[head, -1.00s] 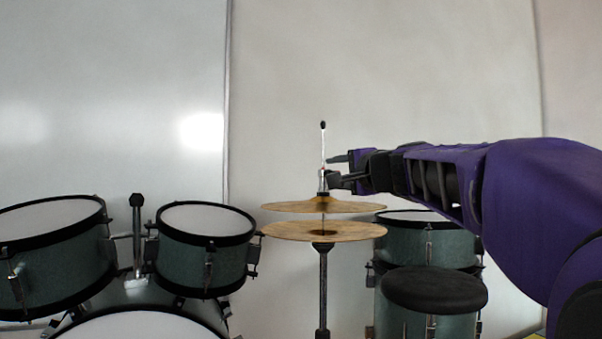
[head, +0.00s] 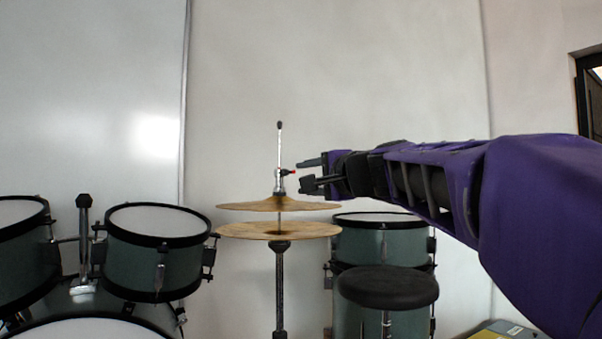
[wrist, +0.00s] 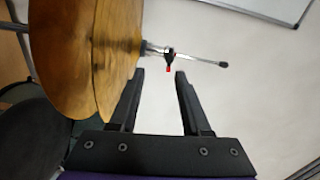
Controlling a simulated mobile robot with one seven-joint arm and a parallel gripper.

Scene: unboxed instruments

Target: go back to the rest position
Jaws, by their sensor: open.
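My gripper (head: 311,173) is open and empty, just right of the hi-hat's clutch (head: 280,182) in the head view. In the wrist view my gripper (wrist: 158,73) has its two fingers apart. The clutch with its red-tipped screw (wrist: 169,60) shows just beyond the fingertips, with nothing between the fingers. The two gold hi-hat cymbals (head: 279,230) sit one above the other on their stand. They fill the upper left of the wrist view (wrist: 84,45). My arm reaches in from the right of the head view.
A black round stool (head: 388,288) and a green floor drum (head: 379,241) stand below my arm. Green drums (head: 158,250) stand at the left. A whiteboard (head: 90,90) is on the wall behind. A yellow-edged box (head: 500,330) is at the lower right.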

